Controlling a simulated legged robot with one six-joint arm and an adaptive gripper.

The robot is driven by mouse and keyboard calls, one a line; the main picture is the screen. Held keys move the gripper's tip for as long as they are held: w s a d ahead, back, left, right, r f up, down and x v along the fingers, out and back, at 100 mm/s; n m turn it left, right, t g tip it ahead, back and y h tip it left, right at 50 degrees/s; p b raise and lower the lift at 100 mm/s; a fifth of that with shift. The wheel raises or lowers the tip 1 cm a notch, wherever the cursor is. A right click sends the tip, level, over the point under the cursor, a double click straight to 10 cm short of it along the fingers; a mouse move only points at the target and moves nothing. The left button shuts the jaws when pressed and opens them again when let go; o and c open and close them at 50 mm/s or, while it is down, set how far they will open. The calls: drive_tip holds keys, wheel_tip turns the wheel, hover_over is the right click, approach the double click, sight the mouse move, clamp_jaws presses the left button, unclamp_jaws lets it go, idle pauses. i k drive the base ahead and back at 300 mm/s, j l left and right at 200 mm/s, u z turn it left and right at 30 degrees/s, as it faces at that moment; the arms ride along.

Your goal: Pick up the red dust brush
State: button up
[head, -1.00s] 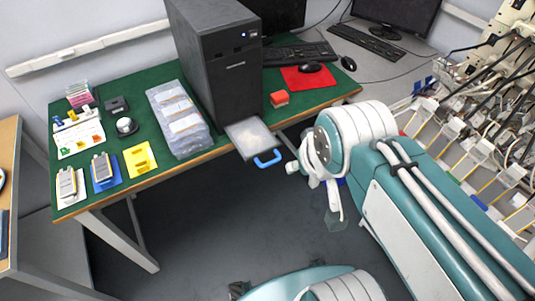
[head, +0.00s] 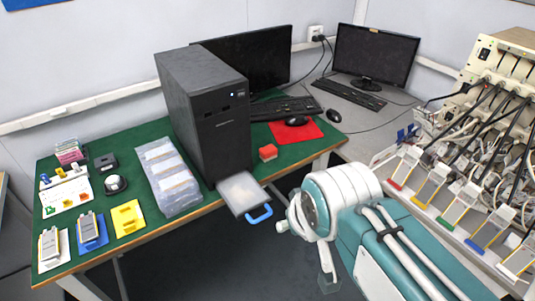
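A small red block-like thing (head: 267,153), which looks like the red dust brush, lies on the green table mat just right of the black computer tower. Its details are too small to make out. My gripper (head: 328,281) is at the end of my teal and white arm, low and in front of the table edge, to the right of and nearer than the red thing. It is apart from the red thing. Its fingers are small and partly cut off from clear view, so I cannot tell whether they are open or shut.
A pale tray with a blue handle (head: 240,192) juts over the table's front edge near the tower (head: 205,115). A red mouse mat (head: 310,130) and a keyboard (head: 285,109) lie behind the red thing. A cabled rack (head: 480,130) stands at the right.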

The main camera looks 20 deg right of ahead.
sight(269, 152)
drive_tip(key=i+l, duration=1.05)
drive_tip(key=l+z, duration=0.05)
drive_tip(key=l, duration=0.05)
